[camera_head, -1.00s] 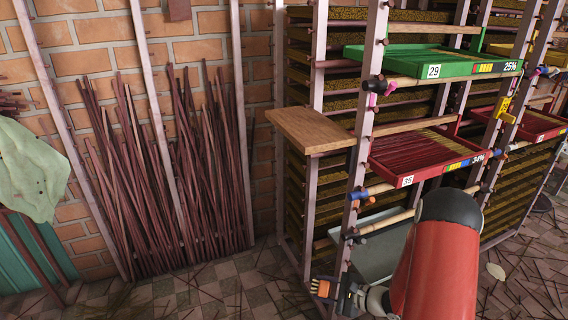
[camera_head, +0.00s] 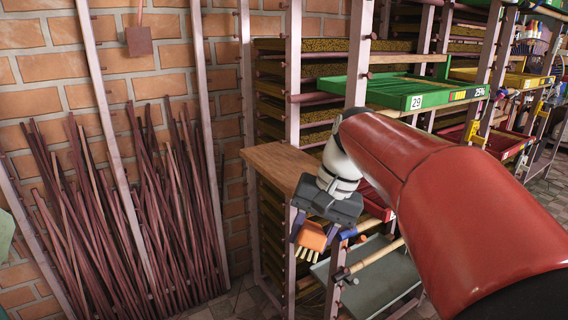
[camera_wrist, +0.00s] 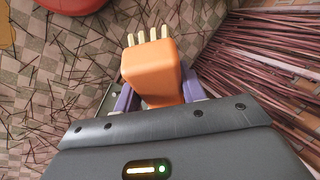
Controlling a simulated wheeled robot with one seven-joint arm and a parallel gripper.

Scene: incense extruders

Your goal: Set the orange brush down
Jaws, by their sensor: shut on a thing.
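The orange brush (camera_head: 311,236) has an orange block body and pale bristle tufts. My gripper (camera_head: 316,231) is shut on it, with a purple finger on each side of the body. In the wrist view the brush (camera_wrist: 153,72) sits between the fingers (camera_wrist: 159,98), its pale bristles pointing away from the palm. In the head view the brush is held in the air, just below and in front of the wooden shelf board (camera_head: 272,160). My arm hides the board's right part.
The visible part of the wooden board is bare. A rack post (camera_head: 290,262) stands close by my gripper. Dark sticks (camera_head: 95,225) lean on the brick wall at left.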

